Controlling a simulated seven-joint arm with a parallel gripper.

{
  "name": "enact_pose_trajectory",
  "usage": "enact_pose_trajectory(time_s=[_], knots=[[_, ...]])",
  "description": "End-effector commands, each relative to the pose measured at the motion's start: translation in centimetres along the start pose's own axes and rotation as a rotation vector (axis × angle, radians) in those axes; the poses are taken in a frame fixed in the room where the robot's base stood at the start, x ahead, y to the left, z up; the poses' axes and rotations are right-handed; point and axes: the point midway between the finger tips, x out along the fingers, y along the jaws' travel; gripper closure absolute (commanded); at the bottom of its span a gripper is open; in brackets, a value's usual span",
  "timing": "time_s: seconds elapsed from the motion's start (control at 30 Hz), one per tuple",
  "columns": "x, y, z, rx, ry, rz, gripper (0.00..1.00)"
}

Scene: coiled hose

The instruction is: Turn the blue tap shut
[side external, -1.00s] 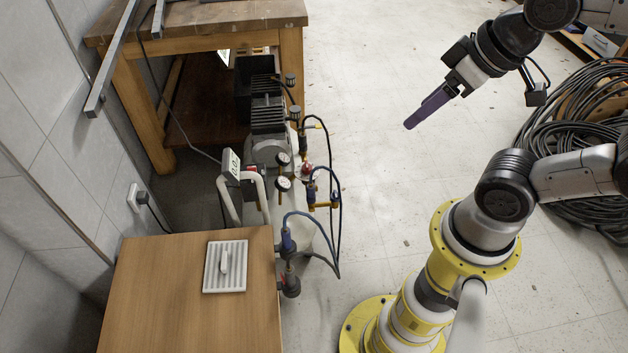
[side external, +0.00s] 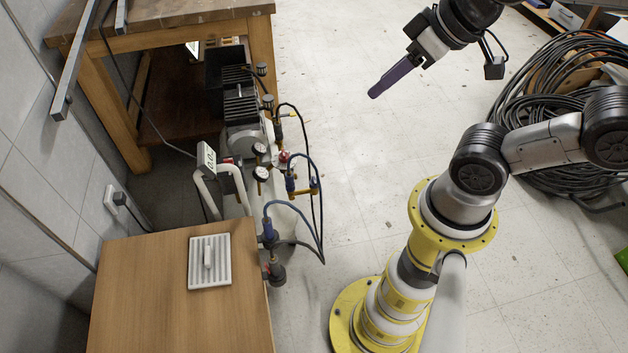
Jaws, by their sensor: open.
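A compressor (side external: 241,105) with pipes and gauges stands on the floor between the bench and the wooden box. Two small blue fittings show on its pipework: an upper one (side external: 291,184) beside the gauges, and a lower one (side external: 267,228) by the box edge. I cannot tell which, if either, is the blue tap; no blue handle is clear. My gripper (side external: 374,92) has purple fingers, seen edge-on and overlapping. It is open and empty, up in the air to the right of the pipework and apart from it, pointing down and left.
Blue and black hoses (side external: 311,165) loop out beside the fittings. Two gauges (side external: 260,149) and a red knob (side external: 284,157) sit close by. The wooden box (side external: 150,300) and workbench (side external: 175,20) flank the compressor. A coiled hose (side external: 530,100) lies at right. The middle floor is clear.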

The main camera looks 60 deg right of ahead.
Motion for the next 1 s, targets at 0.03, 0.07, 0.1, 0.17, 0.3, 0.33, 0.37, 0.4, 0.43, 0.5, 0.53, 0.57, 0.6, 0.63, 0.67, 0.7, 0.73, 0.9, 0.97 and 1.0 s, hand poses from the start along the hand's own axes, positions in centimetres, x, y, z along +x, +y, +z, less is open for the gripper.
enact_pose_trajectory(time_s=[0.03,0.07,0.1,0.17,0.3,0.33,0.37,0.4,0.43,0.5,0.53,0.57,0.6,0.63,0.67,0.7,0.73,0.9,0.97,1.0], knots=[[-0.3,-0.4,-1.8,0.022,0.071,-0.017,0.56],[-0.8,-0.7,-3.4,0.043,0.132,-0.033,0.56],[-1.7,-1.1,-5.9,0.076,0.223,-0.057,0.56],[-3.1,-1.7,-10.1,0.135,0.359,-0.098,0.56],[-4.7,-2.4,-20.3,0.299,0.599,-0.191,0.56],[-4.6,-2.4,-22.4,0.337,0.640,-0.208,0.56],[-4.5,-2.4,-24.4,0.377,0.680,-0.223,0.56],[-4.0,-2.4,-27.1,0.431,0.727,-0.240,0.56],[-3.4,-2.4,-29.0,0.472,0.759,-0.249,0.56],[-1.6,-2.1,-32.8,0.562,0.826,-0.260,0.56],[-0.7,-2.1,-34.2,0.599,0.851,-0.261,0.56],[0.4,-1.9,-35.4,0.636,0.873,-0.260,0.56],[2.0,-1.8,-36.8,0.682,0.899,-0.253,0.56],[3.3,-1.7,-37.8,0.714,0.918,-0.246,0.56],[4.7,-1.6,-38.6,0.746,0.936,-0.236,0.56],[6.6,-1.6,-39.4,0.787,0.956,-0.221,0.56],[8.2,-1.5,-39.9,0.816,0.970,-0.208,0.56],[17.7,-1.5,-40.2,0.948,1.034,-0.098,0.56],[21.2,-1.6,-39.3,0.980,1.051,-0.048,0.56],[23.5,-1.7,-38.5,0.998,1.062,-0.014,0.56]])
